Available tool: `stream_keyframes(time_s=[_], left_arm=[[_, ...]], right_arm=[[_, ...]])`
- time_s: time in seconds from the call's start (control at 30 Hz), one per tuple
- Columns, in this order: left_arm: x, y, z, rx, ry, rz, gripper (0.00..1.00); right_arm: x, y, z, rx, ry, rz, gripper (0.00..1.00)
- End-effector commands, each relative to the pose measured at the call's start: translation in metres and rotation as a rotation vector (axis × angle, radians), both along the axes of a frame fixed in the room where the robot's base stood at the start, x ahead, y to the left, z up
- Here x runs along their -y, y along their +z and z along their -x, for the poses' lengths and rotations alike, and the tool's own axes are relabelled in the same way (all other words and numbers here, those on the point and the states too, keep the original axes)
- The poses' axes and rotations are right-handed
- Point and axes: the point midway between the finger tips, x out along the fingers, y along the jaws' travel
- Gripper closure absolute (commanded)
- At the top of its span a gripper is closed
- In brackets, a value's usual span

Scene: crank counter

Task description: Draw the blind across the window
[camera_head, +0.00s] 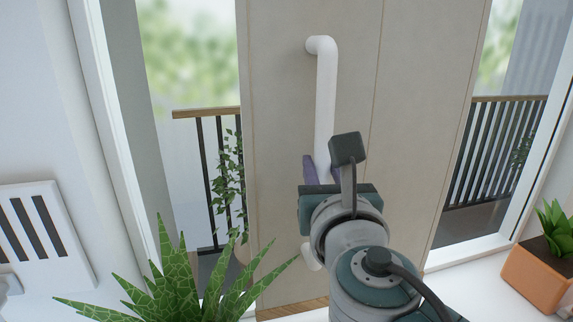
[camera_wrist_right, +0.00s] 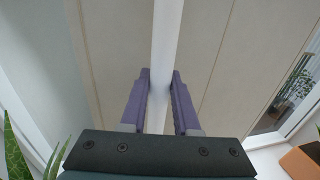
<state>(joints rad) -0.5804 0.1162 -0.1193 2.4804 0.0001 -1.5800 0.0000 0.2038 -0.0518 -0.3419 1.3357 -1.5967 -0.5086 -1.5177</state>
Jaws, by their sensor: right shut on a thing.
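The blind is a beige panel (camera_head: 275,150) with vertical seams, standing across the middle of the window. A white upright bar handle (camera_head: 326,100) with a bent top end is fixed to its face. My right gripper (camera_head: 323,172) is shut on the lower part of this handle. In the right wrist view, the purple fingers of the gripper (camera_wrist_right: 160,78) lie on either side of the white handle (camera_wrist_right: 167,35). My arm hides part of the handle's lower end. My left gripper is not in view.
Uncovered window glass shows on the left (camera_head: 190,60) and on the right (camera_head: 497,65) of the panel. A spiky green plant (camera_head: 180,285) stands at the front left. An orange planter (camera_head: 540,278) sits on the white sill at the right. A white slotted plate (camera_head: 40,235) is at the left.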

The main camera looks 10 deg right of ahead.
Motion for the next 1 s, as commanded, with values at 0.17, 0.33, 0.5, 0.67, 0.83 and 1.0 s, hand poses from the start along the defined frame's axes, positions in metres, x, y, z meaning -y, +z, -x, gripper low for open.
stream_keyframes(time_s=[0.17, 0.33, 0.5, 0.67, 0.83, 1.0], left_arm=[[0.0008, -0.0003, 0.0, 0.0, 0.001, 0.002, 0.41], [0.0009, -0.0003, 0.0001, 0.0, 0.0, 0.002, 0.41], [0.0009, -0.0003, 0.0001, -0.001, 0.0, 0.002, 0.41], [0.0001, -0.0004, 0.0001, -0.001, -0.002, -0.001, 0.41], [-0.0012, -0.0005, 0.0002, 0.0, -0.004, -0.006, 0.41], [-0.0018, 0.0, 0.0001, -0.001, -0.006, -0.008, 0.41]], right_arm=[[-0.0049, 0.0011, -0.0001, 0.002, 0.005, 0.0, 1.0], [-0.006, 0.0012, -0.0001, 0.002, 0.008, 0.001, 1.0], [-0.0063, 0.0013, 0.0, 0.002, 0.009, 0.001, 0.61], [-0.0051, 0.001, 0.0, 0.002, 0.007, 0.0, 0.43], [-0.0039, 0.0005, 0.0, 0.001, 0.004, 0.0, 0.41], [-0.0041, 0.0003, 0.0037, 0.0, 0.003, 0.0, 0.41]])
